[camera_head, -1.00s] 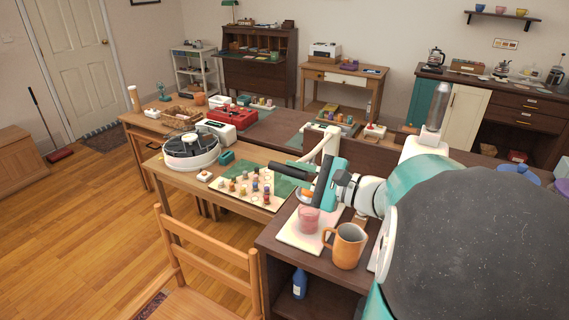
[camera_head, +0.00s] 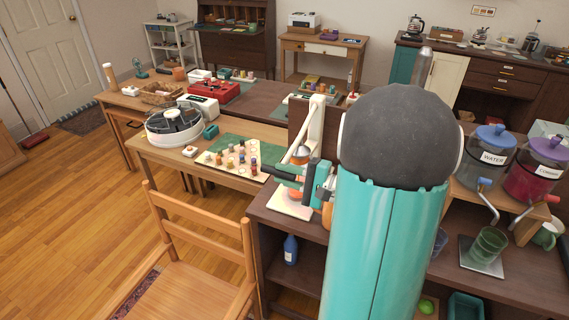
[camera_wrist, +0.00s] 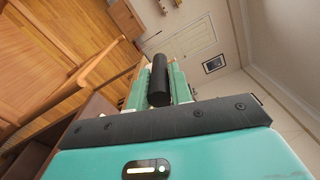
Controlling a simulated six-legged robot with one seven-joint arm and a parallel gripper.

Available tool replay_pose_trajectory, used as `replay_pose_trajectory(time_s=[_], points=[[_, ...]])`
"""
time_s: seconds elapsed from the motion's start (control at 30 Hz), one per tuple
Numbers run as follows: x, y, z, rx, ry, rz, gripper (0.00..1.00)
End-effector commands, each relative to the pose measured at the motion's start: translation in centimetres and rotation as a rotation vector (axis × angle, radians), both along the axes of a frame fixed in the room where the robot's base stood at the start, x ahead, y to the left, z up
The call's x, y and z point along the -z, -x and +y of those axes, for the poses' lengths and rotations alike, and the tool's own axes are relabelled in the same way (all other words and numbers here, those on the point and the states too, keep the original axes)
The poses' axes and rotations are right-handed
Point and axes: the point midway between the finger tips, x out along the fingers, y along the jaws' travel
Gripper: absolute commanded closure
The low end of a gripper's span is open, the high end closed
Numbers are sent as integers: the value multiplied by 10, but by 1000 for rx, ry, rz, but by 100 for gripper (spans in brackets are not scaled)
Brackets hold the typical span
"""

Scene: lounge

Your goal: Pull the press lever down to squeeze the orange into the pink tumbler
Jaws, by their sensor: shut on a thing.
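The press (camera_head: 316,120) is a white upright stand on a pale base (camera_head: 290,210) on the dark side table. A metal cup with a bit of orange colour (camera_head: 301,153) shows on it; I cannot make out the orange clearly. The pink tumbler (camera_head: 295,197) stands on the base, partly hidden behind my fingers. My gripper (camera_head: 290,176) is low, just above and in front of the tumbler. In the wrist view its teal fingers are shut around the black lever handle (camera_wrist: 158,80).
An orange mug (camera_head: 327,215) is mostly hidden by my arm, close beside it. A board with small coloured pieces (camera_head: 230,160) lies on the wooden table to the left. A wooden chair (camera_head: 190,240) stands in front. Water (camera_head: 490,155) and cordial jars (camera_head: 537,170) stand at right.

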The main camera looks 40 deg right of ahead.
Motion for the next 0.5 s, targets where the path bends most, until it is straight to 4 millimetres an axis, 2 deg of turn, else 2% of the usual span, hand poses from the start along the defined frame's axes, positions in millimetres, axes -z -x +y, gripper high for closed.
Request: replay_pose_trajectory(time_s=[0.03, 0.2, 0.5], points=[[7, -2, -7, 16, 2, 2, 100], [20, -3, -8, 18, 5, 0, 100], [28, -3, -8, 19, 3, 3, 100]])
